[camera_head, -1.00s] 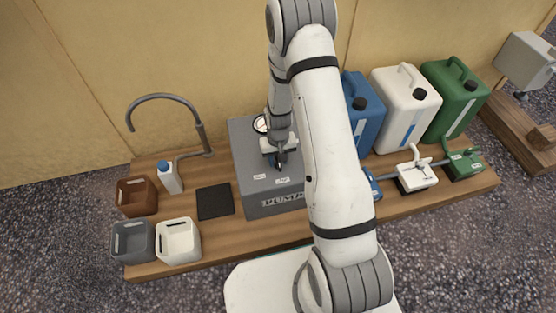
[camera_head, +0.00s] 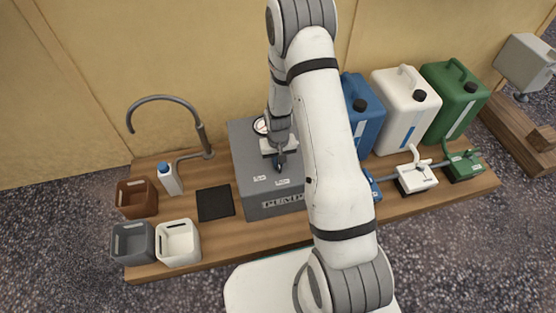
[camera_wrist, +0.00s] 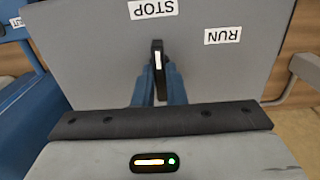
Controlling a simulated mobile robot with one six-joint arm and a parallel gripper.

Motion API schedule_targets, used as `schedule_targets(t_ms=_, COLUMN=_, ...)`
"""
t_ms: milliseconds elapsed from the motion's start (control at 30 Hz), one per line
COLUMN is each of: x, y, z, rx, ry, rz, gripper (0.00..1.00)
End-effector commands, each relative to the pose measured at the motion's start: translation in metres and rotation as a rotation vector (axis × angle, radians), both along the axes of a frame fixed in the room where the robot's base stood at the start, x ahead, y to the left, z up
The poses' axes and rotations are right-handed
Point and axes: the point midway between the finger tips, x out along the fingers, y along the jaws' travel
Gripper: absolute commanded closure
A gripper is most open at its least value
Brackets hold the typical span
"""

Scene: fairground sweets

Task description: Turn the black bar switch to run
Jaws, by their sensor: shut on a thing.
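The black bar switch (camera_wrist: 158,62), with a white stripe, stands on the grey top of the pump box (camera_head: 250,200). In the wrist view its striped end points up the picture, towards the STOP label (camera_wrist: 152,8). The RUN label (camera_wrist: 222,36) lies to its right; both labels read upside down. My gripper (camera_wrist: 159,86) has its blue fingers on both sides of the bar, shut on it. In the head view my gripper (camera_head: 279,165) is over the box top, and the switch is hidden by it.
A black mat (camera_head: 215,202), a white bottle (camera_head: 169,179), a brown bin (camera_head: 137,198) and a curved spout (camera_head: 203,140) are left of the box. Blue (camera_head: 362,112), white (camera_head: 405,105) and green (camera_head: 453,98) canisters stand right. My arm covers the box's right side.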

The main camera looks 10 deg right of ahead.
Motion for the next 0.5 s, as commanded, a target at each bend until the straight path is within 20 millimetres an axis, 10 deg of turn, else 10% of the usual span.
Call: schedule_targets(t_ms=500, x=-0.0004, y=0.0014, z=0.0008, rx=0.001, ry=0.001, rz=-0.352, gripper=1.00)
